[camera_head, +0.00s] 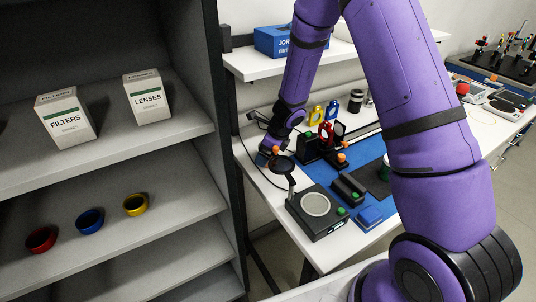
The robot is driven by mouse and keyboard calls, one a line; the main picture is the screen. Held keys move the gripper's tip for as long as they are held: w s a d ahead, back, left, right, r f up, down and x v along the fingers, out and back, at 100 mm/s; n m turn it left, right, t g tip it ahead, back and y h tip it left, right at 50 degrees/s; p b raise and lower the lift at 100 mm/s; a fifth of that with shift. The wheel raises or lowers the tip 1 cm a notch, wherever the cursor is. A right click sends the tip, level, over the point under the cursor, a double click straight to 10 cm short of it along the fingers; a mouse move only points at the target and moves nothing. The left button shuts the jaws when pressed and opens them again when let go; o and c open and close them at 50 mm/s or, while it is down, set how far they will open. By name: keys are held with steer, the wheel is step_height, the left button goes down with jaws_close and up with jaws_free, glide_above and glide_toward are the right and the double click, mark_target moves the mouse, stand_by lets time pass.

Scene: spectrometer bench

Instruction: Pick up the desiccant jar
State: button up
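Two small jar-like containers stand at the back of the bench: a dark cylinder (356,100) with a light band, and a paler one beside it (369,98). I cannot tell from this view which is the desiccant jar. My purple arm reaches over the bench from the right and bends down to its left side. My gripper (266,158) is low at the bench's left edge, left of the black optical parts and apart from both containers. Its fingers are too small and dark to tell whether they are open or shut.
A grey shelf (170,247) with boxes and three coloured rings stands left. A blue box (272,41) sits above.

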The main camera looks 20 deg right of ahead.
steer(key=shift+c, duration=0.4)
steer(key=c, duration=1)
steer(key=shift+o, duration=0.2)
steer(key=shift+r, duration=0.15)
steer(key=shift+r, duration=0.8)
steer(key=shift+f, duration=0.2)
steer(key=shift+s+d, duration=0.1)
steer(key=shift+s+d+t+y, duration=0.15)
steer(key=shift+t+y, duration=0.55)
steer(key=shift+y, duration=0.1)
